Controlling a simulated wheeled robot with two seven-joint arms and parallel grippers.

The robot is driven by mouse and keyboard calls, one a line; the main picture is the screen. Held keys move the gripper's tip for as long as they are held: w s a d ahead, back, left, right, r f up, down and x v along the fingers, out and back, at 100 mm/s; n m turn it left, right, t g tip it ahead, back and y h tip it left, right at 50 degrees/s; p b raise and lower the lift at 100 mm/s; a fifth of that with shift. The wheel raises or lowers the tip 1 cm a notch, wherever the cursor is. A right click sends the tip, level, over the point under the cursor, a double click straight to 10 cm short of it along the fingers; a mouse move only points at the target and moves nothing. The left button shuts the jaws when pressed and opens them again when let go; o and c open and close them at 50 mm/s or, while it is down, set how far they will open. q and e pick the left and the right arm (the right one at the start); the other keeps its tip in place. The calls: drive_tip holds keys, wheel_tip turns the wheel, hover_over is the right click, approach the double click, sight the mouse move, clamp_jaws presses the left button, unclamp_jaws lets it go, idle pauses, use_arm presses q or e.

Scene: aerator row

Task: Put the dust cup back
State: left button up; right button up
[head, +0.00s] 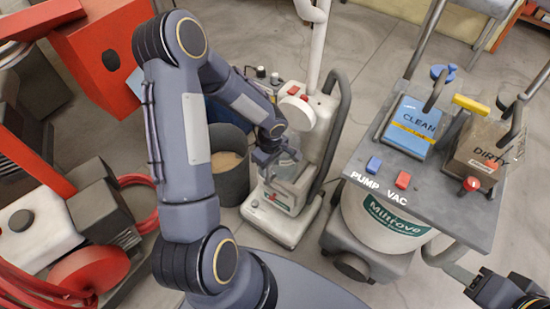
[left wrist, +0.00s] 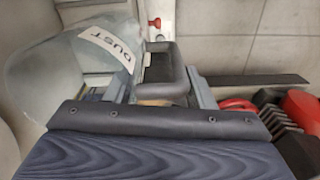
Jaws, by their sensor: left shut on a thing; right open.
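The clear dust cup, marked DUST, lies at the upper left in the left wrist view (left wrist: 75,75), with a dark handle (left wrist: 168,75) on its side. My left gripper (head: 283,160) is shut on that handle. In the head view the gripper is at the front of the white upright vacuum (head: 285,225), just above its base. The cup is small and partly hidden there by my gripper, so I cannot tell whether it touches the vacuum or sits in its bay. My right gripper (head: 474,281) is at the lower right edge, partly in view, open and apart from everything.
A dark grey bin (head: 232,180) stands close to the left of the vacuum. Right of it is a cart (head: 440,180) with blue CLEAN (head: 412,125) and brown DIRTY (head: 482,150) tanks. Red machines and a red hose (head: 140,195) fill the left. Some grey floor is clear in front.

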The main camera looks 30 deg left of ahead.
use_arm(q)
drive_tip(key=w, duration=0.2)
drive_tip(key=shift+w+d+f, duration=0.1)
drive_tip(key=shift+w+f, duration=0.2)
drive_tip(key=shift+w, duration=0.1)
drive_tip(key=o, duration=1.3)
